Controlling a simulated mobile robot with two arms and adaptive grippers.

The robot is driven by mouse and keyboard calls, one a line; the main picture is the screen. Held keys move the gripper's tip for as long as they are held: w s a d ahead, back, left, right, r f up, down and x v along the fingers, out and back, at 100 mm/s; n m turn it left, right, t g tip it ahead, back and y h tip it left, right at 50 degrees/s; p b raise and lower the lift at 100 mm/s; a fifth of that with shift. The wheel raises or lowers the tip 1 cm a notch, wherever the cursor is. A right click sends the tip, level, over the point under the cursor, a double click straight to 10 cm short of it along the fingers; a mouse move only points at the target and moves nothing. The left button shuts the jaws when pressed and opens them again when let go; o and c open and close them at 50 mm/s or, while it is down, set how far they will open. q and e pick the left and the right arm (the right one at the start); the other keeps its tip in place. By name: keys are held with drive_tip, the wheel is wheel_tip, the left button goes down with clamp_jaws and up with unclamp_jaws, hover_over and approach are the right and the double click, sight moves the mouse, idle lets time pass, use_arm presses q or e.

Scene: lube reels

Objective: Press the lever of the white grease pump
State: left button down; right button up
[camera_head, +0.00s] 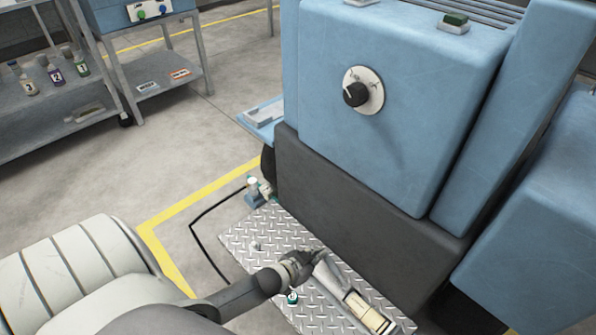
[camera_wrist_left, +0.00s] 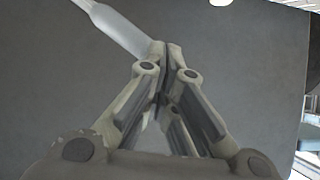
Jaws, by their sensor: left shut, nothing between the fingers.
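The white grease pump (camera_head: 366,313) stands on the diamond-plate step beside the dark base of the blue machine; its body is pale with a cream section. Its pale lever (camera_head: 328,277) reaches up toward my left gripper (camera_head: 314,256). In the left wrist view the lever (camera_wrist_left: 118,27) comes in from the upper left and ends at the fingertips of my left gripper (camera_wrist_left: 164,50). The fingers are together with nothing between them. The tips overlap the lever's end, but I cannot tell whether they touch it. My right gripper is not in view.
The blue machine (camera_head: 400,100) with its dark base (camera_head: 350,215) rises just behind the pump. The diamond-plate step (camera_head: 283,238) carries a small green-topped fitting (camera_head: 293,299). A shelf with bottles (camera_head: 55,73) stands at far left. Open floor (camera_head: 120,165) lies left.

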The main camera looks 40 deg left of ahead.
use_arm(q)
drive_tip(key=p+v, duration=0.2)
drive_tip(key=v, duration=0.6)
drive_tip(key=shift+s+a+r, duration=0.15)
drive_tip(key=shift+s+r, duration=0.05)
drive_tip(key=shift+s, duration=0.1)
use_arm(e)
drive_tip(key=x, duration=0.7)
use_arm(q)
drive_tip(key=shift+s, duration=0.1)
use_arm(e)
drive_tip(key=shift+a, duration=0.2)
